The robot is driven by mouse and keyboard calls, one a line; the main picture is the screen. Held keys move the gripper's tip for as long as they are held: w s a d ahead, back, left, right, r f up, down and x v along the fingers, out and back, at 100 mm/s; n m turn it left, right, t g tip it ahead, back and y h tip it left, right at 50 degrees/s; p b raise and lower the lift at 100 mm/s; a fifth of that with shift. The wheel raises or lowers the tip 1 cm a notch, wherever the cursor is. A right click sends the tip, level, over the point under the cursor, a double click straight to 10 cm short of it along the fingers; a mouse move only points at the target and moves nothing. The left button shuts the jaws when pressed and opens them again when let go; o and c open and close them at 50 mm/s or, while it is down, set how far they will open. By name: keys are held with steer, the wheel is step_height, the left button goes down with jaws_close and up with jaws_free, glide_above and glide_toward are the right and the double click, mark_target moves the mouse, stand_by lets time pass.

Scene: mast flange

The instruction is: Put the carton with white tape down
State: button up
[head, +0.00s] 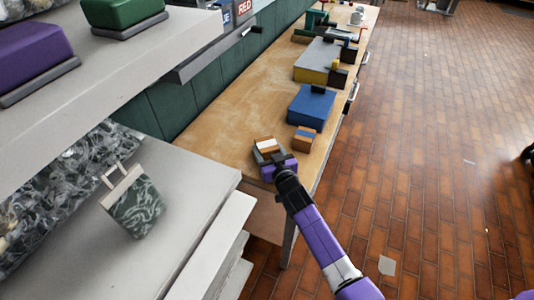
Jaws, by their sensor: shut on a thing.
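The carton with white tape (264,142) is a small brown box with a white strip on top. It is at the near end of the long wooden workbench. My gripper (270,157) is at this carton, shut on it. My purple and black wrist hides the carton's near side and most of the fingers. I cannot tell whether the carton's underside touches the bench top.
The wooden bench top (225,110) is clear to the left. A grey shelf with a green patterned bag (133,203) is at lower left.

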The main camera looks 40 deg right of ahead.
stand_by(0.3)
steer(key=shift+f, duration=0.2)
steer(key=o, duration=1.6)
steer(key=shift+o, duration=0.2)
steer(key=shift+r, duration=0.1)
